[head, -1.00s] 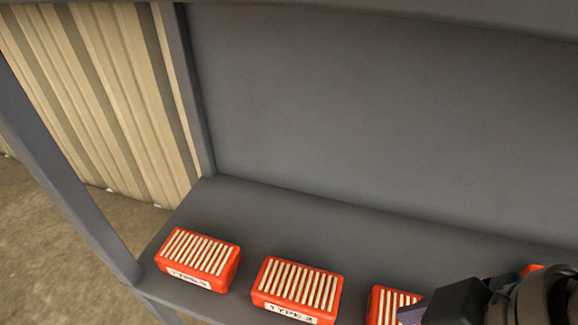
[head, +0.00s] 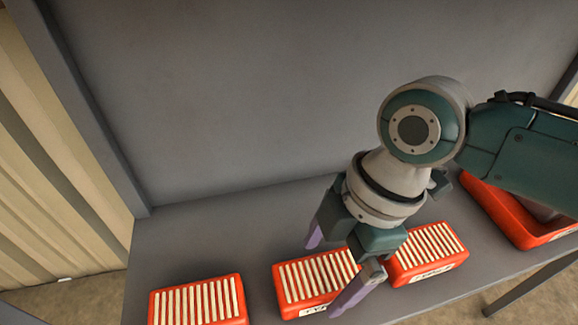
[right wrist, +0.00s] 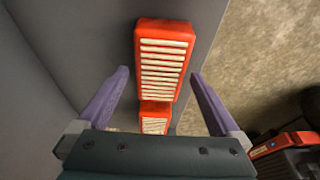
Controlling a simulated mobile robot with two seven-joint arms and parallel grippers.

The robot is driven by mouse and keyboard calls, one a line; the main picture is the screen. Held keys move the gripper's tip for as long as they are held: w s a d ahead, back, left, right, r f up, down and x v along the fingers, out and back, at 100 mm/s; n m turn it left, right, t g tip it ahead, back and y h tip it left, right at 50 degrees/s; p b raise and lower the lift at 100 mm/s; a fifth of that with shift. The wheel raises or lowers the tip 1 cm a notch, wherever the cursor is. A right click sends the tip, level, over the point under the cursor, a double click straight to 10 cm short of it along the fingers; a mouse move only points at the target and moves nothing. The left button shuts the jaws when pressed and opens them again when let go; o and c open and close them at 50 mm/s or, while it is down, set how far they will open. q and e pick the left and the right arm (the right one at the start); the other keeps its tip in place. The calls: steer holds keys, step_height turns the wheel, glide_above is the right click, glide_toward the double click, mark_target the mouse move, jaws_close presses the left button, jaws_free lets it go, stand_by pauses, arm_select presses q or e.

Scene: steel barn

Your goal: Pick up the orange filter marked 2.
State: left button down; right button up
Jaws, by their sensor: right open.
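Three orange filters with cream slats lie on the grey shelf (head: 175,235). The middle filter (head: 316,282) bore a label reading TYPE 2 in the earlier head view; its label is now partly covered by a finger. The left filter (head: 197,301) and the right filter (head: 428,252) lie either side of it. My right gripper (head: 334,268) is open above the middle filter, its purple fingers spread and empty. In the right wrist view, one filter (right wrist: 163,62) lies beyond the fingers, and another (right wrist: 154,118) is partly hidden by the gripper body. My left gripper is out of view.
An orange tray (head: 490,205) stands at the right end of the shelf, partly behind my arm. A grey back panel (head: 230,90) rises behind the filters. Grey posts frame the shelf, and bare ground lies beyond its front edge.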

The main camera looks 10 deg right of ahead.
steer(key=shift+a+f, duration=0.15)
steer(key=shift+f, duration=0.3)
steer(key=c, duration=1.3)
steer(key=shift+o, duration=0.2)
steer(key=shift+r, duration=0.2)
